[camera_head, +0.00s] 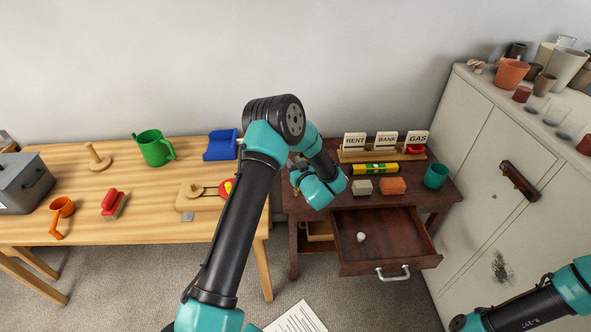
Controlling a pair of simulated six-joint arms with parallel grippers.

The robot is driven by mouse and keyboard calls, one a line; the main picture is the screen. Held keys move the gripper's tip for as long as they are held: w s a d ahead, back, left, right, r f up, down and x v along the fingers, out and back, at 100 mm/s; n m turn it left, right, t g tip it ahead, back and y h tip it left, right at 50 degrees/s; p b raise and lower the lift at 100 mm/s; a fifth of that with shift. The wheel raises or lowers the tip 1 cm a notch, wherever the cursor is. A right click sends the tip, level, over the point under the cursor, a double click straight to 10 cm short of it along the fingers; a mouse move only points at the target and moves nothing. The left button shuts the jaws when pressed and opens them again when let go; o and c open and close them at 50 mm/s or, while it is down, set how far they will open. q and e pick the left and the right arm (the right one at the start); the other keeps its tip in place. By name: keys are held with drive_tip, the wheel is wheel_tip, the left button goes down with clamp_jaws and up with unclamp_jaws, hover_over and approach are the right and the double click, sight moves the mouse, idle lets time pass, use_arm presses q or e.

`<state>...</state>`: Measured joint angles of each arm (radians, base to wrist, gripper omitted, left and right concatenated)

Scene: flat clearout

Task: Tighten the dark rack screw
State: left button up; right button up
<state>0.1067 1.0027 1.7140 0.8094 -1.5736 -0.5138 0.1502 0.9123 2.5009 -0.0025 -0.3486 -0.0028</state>
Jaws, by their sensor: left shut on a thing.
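The wooden rack (351,157) stands at the back of the dark side table and holds upright cards marked RENT, BANK and GAS. A red part (414,149) shows at its right end. I cannot make out a dark screw on it. My left arm bends over the table's left part. My left gripper (297,172) is at the table's back left, left of the rack, and mostly hidden by its own wrist. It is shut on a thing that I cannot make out. My right arm shows at the bottom right, but its gripper is out of view.
The drawer (400,228) is open with a white ball (361,237) inside. A cabinet (500,150) bounds the right, a light table (150,225) the left.

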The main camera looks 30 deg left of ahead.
use_arm(q)
drive_tip(key=shift+r, duration=0.1)
drive_tip(key=s+d+r, duration=0.2)
drive_tip(key=s+d, duration=0.2)
drive_tip(key=s, duration=0.2)
drive_tip(key=s+d+r, duration=0.2)
drive_tip(key=s+d, duration=0.2)
drive_tip(key=s, duration=0.3)
drive_tip(key=shift+s+d+r, duration=0.25)
drive_tip(key=shift+s+r, duration=0.05)
drive_tip(key=shift+r, duration=0.1)
